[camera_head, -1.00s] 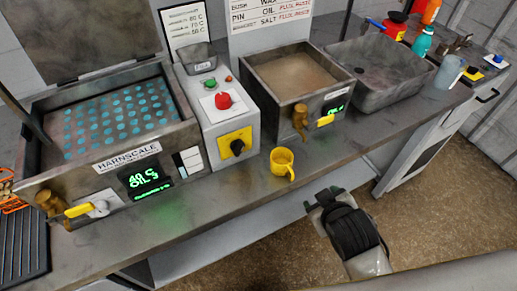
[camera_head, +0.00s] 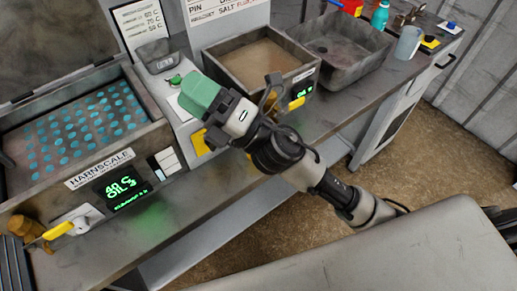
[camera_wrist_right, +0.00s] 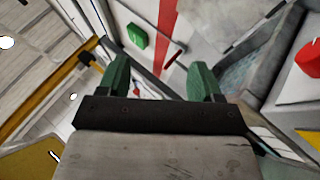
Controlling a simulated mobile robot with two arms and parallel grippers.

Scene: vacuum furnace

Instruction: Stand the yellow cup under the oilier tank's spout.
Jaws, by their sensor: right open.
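My right gripper (camera_head: 200,94), with green fingers, is above the control box, up and left of the cup. In the right wrist view the gripper (camera_wrist_right: 160,80) is open, with nothing between its fingers. The left tank (camera_head: 145,140) has a brass spout (camera_head: 25,230) with a yellow lever and a green display reading 40 C and an oil figure. My left gripper is out of view.
The grey control box (camera_head: 160,90) with a yellow switch panel (camera_head: 203,142) stands between the tanks. A basin (camera_head: 345,65) and a clear beaker (camera_head: 408,42) are farther right. The bench front below the left tank (camera_head: 150,235) is bare.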

